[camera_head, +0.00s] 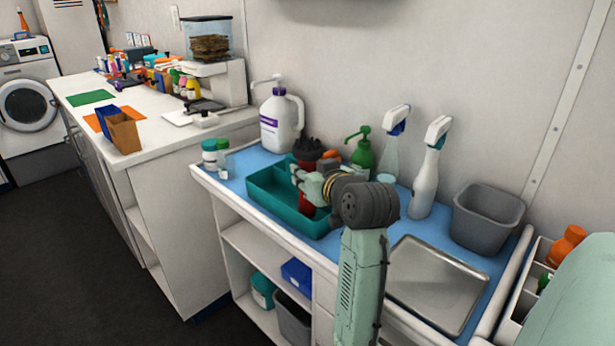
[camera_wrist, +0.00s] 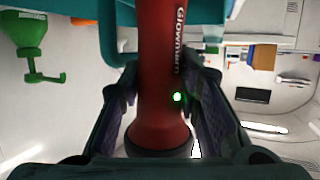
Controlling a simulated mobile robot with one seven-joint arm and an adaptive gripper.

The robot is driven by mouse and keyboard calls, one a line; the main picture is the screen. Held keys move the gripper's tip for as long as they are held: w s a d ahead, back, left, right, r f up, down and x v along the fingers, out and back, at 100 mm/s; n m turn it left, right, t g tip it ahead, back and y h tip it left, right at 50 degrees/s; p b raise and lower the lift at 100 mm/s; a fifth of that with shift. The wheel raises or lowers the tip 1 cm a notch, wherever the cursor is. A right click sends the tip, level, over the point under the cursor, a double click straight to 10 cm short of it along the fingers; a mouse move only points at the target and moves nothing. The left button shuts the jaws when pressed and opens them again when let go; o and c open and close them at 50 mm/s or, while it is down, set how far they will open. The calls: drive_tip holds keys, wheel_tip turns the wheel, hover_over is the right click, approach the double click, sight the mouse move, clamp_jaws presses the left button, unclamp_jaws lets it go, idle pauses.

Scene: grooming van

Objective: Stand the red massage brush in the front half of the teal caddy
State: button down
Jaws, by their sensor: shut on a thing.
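The teal caddy (camera_head: 262,201) sits on the blue mat of the counter, with a low divider across it. My gripper (camera_head: 309,181) is shut on the red massage brush (camera_head: 307,201), which stands upright with its dark bristle head up. The brush's lower end shows against the right part of the caddy. I cannot tell whether it touches the caddy floor. In the wrist view, the red handle (camera_wrist: 160,85) with pale lettering lies between both fingers (camera_wrist: 160,115), and part of the teal caddy (camera_wrist: 70,10) shows along the top. My gripper hides part of the caddy's right end.
A white pump jug (camera_head: 280,120) stands behind the caddy, and small lidded jars (camera_head: 210,152) stand left of it. A green pump bottle (camera_head: 363,155) and spray bottles (camera_head: 425,180) stand behind my arm. A metal tray (camera_head: 437,283) and grey bin (camera_head: 487,217) are to the right.

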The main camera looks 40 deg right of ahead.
drive_tip(key=shift+f, duration=0.35)
drive_tip(key=shift+f, duration=0.15)
drive_tip(key=shift+f, duration=0.15)
drive_tip(key=c, duration=1.5)
unclamp_jaws()
drive_tip(key=shift+o, duration=0.2)
drive_tip(key=b+v, duration=0.1)
drive_tip(key=v, duration=1.1)
drive_tip(key=shift+r+b, duration=0.2)
drive_tip(key=shift+b, duration=0.15)
